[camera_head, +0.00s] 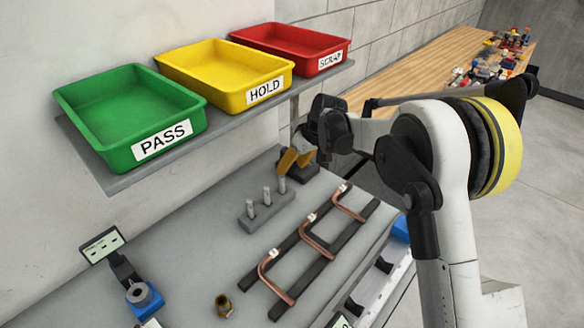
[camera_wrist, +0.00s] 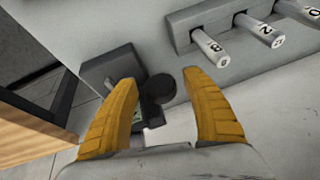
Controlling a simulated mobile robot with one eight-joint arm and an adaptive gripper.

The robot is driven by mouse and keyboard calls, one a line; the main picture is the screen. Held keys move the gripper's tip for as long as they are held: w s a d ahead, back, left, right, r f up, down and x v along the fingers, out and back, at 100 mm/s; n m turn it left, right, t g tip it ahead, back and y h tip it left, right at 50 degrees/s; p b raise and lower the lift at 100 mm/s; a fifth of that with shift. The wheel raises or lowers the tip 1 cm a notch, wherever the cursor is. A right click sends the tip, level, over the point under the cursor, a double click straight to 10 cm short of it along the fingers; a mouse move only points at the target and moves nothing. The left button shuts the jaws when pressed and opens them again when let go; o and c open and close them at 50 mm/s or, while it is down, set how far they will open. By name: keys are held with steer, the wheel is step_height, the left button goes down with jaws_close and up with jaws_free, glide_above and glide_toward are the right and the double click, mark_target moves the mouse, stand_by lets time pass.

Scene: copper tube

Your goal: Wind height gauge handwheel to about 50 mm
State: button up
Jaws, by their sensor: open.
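The height gauge (camera_wrist: 105,68) is a dark block-based device on the grey bench. A dark round part that looks like its handwheel (camera_wrist: 161,87) shows in the wrist view between my fingers. My gripper (camera_wrist: 160,80) is open, with one yellow finger on each side of that round part. I cannot tell whether either finger touches it. In the head view my gripper (camera_head: 290,159) is over the far end of the bench, and the gauge's dark base (camera_head: 303,172) is partly hidden behind it. No height reading can be made out.
A grey block with several numbered pins (camera_head: 265,211) stands nearby. Bent copper tubes (camera_head: 315,245) lie on dark rails. Green (camera_head: 130,110), yellow (camera_head: 225,75) and red (camera_head: 291,47) trays sit on a shelf above. A wooden table (camera_head: 430,70) stands beyond the bench's far edge.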

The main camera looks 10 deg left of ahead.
steer(key=c, duration=1.1)
steer(key=shift+c, duration=0.2)
steer(key=m+g+y, duration=0.1)
steer(key=g+y, duration=0.1)
steer(key=g, duration=0.1)
steer(key=shift+d, duration=0.1)
steer(key=shift+g+y+b, duration=0.4)
steer(key=shift+g+y, duration=0.2)
steer(key=shift+g, duration=0.3)
steer(key=o, duration=1.1)
steer(key=shift+o, duration=0.2)
